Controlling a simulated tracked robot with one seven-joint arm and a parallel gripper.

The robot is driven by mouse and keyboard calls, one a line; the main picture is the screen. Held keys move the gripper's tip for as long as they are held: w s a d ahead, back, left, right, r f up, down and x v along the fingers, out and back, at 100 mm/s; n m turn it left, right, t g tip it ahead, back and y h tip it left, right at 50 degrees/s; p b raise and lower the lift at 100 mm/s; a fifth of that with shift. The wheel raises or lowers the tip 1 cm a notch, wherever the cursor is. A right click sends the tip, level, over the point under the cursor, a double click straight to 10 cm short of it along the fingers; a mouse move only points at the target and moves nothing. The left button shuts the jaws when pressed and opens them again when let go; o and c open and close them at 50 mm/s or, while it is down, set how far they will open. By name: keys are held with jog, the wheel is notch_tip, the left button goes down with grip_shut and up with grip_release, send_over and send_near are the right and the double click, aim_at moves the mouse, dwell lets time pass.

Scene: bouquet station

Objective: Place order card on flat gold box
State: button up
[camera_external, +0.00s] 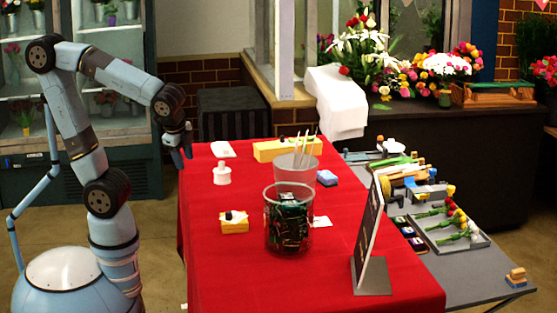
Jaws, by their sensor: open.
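My gripper (182,156) is open and empty, pointing down at the far left edge of the red-covered table.
The glass jar (288,222) and a clear cup (297,170) with sticks stand mid-table. A white bottle (222,174) stands at left, a blue box (327,178) behind the jar, and a tilted dark sign (368,235) at front right. The red table's front left (225,280) is clear.

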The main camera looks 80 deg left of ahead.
jog(key=s+a+r+n+t+h, duration=0.3)
jog(key=a+r+n, duration=0.1)
jog(key=n, duration=0.3)
jog(key=shift+s+a+r+n+t, duration=0.15)
jog(key=shift+r+n+t, duration=0.2)
jog(key=shift+r, duration=0.2)
